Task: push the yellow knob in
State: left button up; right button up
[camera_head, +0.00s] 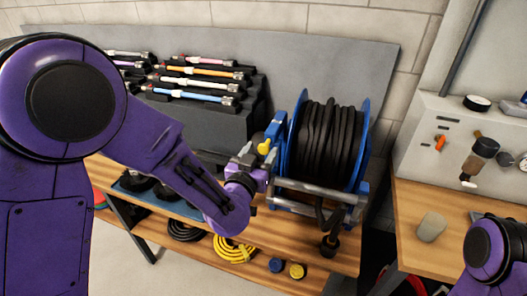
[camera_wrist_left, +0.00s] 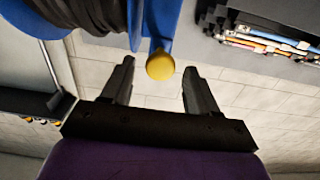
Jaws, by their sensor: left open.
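The yellow knob (camera_head: 264,147) sits on the blue frame at the left side of the hose reel (camera_head: 325,145), which holds black hose. In the left wrist view the knob (camera_wrist_left: 160,66) shows as a round yellow end on a blue bracket. My left gripper (camera_head: 250,156) is close to the knob in the head view. In the left wrist view its two dark fingers (camera_wrist_left: 157,82) are spread apart, with the knob appearing between their tips. I cannot tell whether they touch it. My right arm shows at the lower right, but its gripper is out of view.
The reel stands on a wooden bench (camera_head: 315,238). A yellow hose coil (camera_head: 233,250) lies on the lower shelf. A second wooden table (camera_head: 410,215) stands at the right.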

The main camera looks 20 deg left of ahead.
pick_arm(q)
grip_shut()
jog(key=shift+w, duration=1.15)
jog(key=shift+r, duration=0.1)
grip_release()
jog(key=shift+w, duration=0.2)
jog(key=s+p, duration=0.5)
jog(key=s, duration=0.5)
jog(key=shift+s+a+p, duration=0.15)
jog(key=shift+s+p, duration=0.15)
jog(key=shift+p, duration=0.1)
